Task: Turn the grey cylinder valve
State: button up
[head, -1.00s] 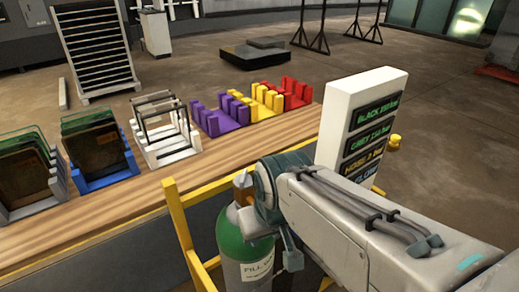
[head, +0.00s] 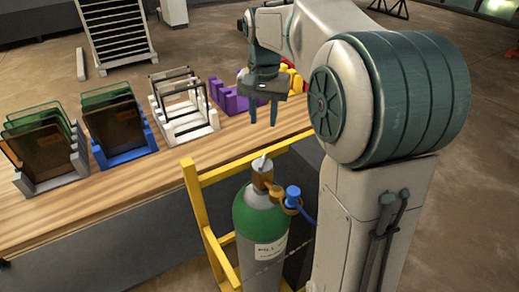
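A gas cylinder (head: 262,225) with a green shoulder and a pale grey body stands upright in a yellow frame at the lower middle. Its brass valve (head: 263,180) has a small light grey stem on top. A blue knob (head: 293,194) with a blue hose sits to the right of the valve. My gripper (head: 263,121) points down above and behind the valve in the picture, with its two dark teal fingers apart and nothing between them. It is apart from the valve. My arm covers the area to the right of the cylinder.
The yellow frame (head: 197,205) surrounds the cylinder beside the wooden bench (head: 110,192). On the bench stand a grey rack (head: 58,180), a blue rack (head: 112,154), a white rack (head: 200,128) and a purple rack (head: 230,101). The bench front is clear.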

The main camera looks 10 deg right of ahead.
aim_at(262, 160)
notch_tip(262, 160, down, 14)
jog(key=shift+w+r+p, duration=0.1)
jog(key=shift+r+p, duration=0.05)
jog(key=shift+p, duration=0.75)
grip_shut()
